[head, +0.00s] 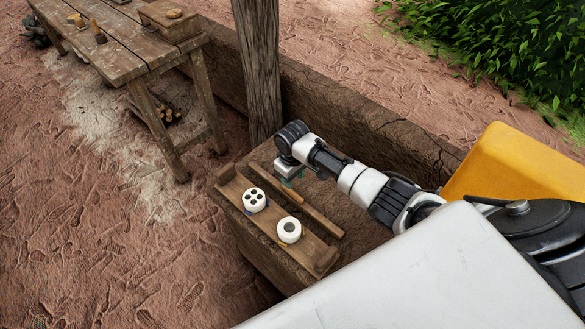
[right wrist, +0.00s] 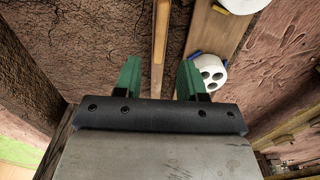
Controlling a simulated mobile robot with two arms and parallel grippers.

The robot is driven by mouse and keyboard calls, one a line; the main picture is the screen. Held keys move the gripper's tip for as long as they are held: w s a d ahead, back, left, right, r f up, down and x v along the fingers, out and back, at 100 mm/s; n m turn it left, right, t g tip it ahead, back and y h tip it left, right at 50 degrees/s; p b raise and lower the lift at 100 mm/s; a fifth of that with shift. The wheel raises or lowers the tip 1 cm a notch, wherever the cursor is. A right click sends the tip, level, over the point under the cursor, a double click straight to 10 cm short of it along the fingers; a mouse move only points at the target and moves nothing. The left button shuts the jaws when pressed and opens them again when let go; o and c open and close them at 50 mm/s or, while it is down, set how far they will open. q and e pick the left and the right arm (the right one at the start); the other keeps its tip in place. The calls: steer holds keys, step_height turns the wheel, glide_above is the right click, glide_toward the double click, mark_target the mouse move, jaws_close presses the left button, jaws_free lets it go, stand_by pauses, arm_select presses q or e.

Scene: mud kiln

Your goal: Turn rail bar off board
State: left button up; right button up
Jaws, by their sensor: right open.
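The wooden rail bar (head: 318,216) lies along the far side of the wooden board (head: 238,196), roughly parallel to it. In the right wrist view, a strip of dark mud shows between the bar (right wrist: 161,40) and the board (right wrist: 204,35). The board carries a white round piece with several holes (head: 255,200) and one with a single dark hole (head: 289,230). My right gripper (head: 291,180) is over the bar, pointing down. In the wrist view, its green fingers (right wrist: 158,72) are open, with the bar between them; contact is unclear. My left gripper is out of view.
The board and bar are on a mud-brick block (head: 255,245) beside a low mud wall (head: 345,105). A wooden post (head: 258,70) rises behind. A wooden table (head: 115,50) with small items stands at upper left. Open ground (head: 90,240) lies to the left.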

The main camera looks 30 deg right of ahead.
steer(key=shift+r, duration=1.65)
steer(key=shift+f, duration=0.1)
